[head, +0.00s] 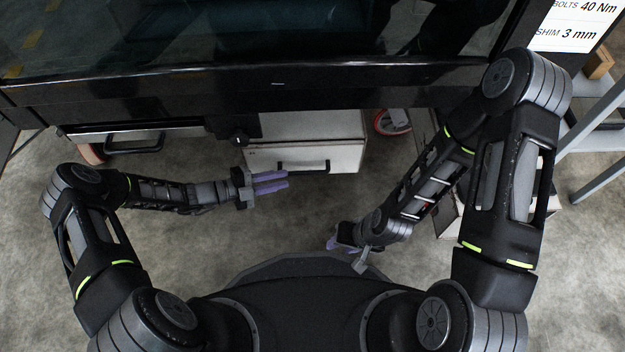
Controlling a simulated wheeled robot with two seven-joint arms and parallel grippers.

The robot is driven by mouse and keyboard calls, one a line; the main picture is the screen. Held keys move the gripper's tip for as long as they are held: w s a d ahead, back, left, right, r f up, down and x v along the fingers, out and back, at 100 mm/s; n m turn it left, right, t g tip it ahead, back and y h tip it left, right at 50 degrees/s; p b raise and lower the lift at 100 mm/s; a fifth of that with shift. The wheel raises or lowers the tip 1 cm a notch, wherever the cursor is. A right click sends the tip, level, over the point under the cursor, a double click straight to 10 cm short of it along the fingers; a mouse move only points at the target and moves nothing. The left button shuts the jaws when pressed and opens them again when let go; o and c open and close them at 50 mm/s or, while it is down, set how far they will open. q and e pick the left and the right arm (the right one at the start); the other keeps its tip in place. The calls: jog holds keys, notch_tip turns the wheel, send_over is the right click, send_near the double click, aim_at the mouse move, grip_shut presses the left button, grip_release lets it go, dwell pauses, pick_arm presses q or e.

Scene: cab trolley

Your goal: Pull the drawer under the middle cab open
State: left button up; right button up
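A white drawer front (345,159) with a black bar handle (318,166) shows below the dark cab (280,90). A pale top surface shows behind this front; I cannot tell how far the drawer stands out. My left gripper (286,180) has purple fingers pointing right, with a narrow gap between them. It is empty, and its tips look close to the left end of the handle; I see no grip on it. My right gripper (331,243) hangs low near my body, its purple fingers mostly hidden.
Another front with a black handle (135,144) lies under the cab at the left. An orange-rimmed wheel (393,121) is right of the white drawer. A grey rack (590,140) stands at the far right. Concrete floor between my arms is clear.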

aim_at(296, 174)
pick_arm(q)
jog(key=shift+w+a+n, duration=0.1)
jog(key=shift+w+n, duration=0.25)
jog(key=shift+n, duration=0.05)
jog(key=shift+w+d+f, duration=0.1)
jog(key=shift+d+f, duration=0.1)
jog(key=shift+d, duration=0.4)
jog(key=b+x, duration=0.2)
jog(key=x, duration=0.4)
jog(key=shift+w+d, duration=0.15)
jog(key=shift+d, duration=0.1)
jog(key=shift+c, duration=0.4)
grip_shut()
dwell(0.4)
